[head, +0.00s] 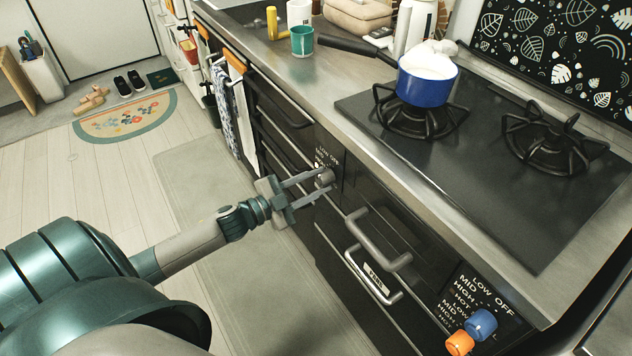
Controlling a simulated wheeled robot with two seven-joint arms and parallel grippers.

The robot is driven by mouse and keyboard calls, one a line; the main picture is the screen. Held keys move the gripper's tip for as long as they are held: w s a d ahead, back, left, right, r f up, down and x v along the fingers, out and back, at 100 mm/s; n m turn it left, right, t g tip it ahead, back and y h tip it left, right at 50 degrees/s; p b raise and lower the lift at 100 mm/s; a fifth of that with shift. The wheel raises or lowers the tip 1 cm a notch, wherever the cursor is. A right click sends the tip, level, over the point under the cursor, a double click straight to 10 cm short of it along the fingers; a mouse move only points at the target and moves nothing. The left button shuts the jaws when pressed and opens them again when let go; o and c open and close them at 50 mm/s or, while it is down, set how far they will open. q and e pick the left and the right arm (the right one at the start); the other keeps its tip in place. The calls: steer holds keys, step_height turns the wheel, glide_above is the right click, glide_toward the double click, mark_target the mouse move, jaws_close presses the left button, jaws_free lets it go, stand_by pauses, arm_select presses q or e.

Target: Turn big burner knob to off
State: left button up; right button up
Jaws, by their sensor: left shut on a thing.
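My left gripper (312,187) reaches in from the left to the stove front. Its fingers are shut on a grey knob (325,177) beside a dark panel with LOW, OFF and MID lettering. The fingers partly hide this knob and its markings. A second panel at the lower right carries a blue knob (481,324) and an orange knob (459,343), both apart from the gripper. A blue pot (427,87) with white contents sits on the left burner (408,121). The right burner (550,145) is bare. My right gripper is not in view.
An oven handle (378,240) and a lower drawer handle (371,277) stick out just right of the gripper. Towels (223,112) hang on the drawers farther back. A teal cup (302,41) stands on the counter. The floor (130,175) left of the cabinets is clear.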

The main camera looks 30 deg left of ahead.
arm_select(q)
steer(key=o, duration=1)
steer(key=shift+o, duration=0.2)
steer(key=shift+s, duration=0.15)
steer(key=v, duration=1.7)
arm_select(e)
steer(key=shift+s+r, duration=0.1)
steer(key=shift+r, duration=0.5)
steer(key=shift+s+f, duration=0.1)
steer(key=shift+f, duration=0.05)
